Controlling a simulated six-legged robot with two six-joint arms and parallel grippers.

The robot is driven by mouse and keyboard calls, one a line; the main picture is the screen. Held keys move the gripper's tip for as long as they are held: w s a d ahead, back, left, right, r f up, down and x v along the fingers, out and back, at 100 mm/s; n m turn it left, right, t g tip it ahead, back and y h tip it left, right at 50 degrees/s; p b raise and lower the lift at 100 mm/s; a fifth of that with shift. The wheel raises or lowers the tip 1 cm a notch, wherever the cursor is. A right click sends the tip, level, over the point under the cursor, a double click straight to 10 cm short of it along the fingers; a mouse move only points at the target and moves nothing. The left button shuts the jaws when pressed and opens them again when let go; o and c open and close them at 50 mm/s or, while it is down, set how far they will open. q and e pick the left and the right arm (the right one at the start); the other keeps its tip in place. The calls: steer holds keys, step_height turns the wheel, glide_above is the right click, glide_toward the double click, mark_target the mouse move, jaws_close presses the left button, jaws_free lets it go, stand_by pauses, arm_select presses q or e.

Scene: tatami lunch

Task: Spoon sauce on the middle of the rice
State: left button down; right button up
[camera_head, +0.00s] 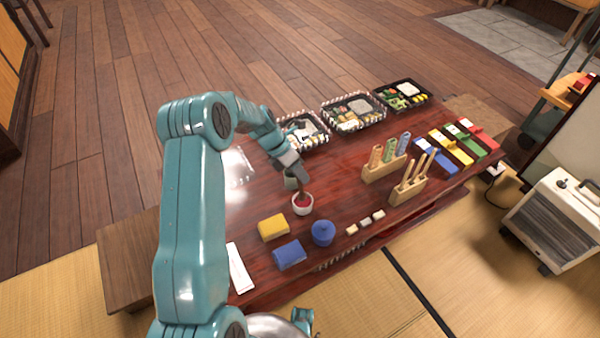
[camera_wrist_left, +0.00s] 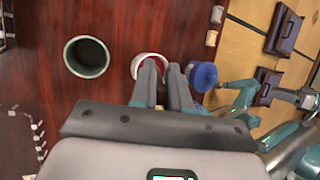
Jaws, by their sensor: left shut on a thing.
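My left gripper (camera_head: 297,176) points down just above a small white cup of red sauce (camera_head: 302,207). It is shut on a thin dark piece, seemingly the spoon (camera_head: 303,188), which is mostly hidden by the fingers. In the left wrist view the fingertips (camera_wrist_left: 166,68) cover part of the sauce cup (camera_wrist_left: 138,64). Three lunch boxes stand along the far edge: the near box (camera_head: 325,140), the middle box (camera_head: 335,128) and the far box (camera_head: 427,100). Pale patches that look like rice (camera_head: 361,105) show in them.
A green cup (camera_wrist_left: 86,40) stands beside the sauce cup. A blue lidded pot (camera_head: 323,233), a yellow block (camera_head: 273,227) and a blue block (camera_head: 289,254) are close by. Wooden stands (camera_head: 407,192) hold upright items to the right. Bare tabletop (camera_head: 335,175) lies between the cup and the boxes.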

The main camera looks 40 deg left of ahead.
arm_select(q)
steer(key=shift+f, duration=0.55)
stand_by(0.9)
step_height(320, 180, up, 7)
steer(key=p, duration=0.6)
steer(key=shift+p, duration=0.4)
stand_by(0.3)
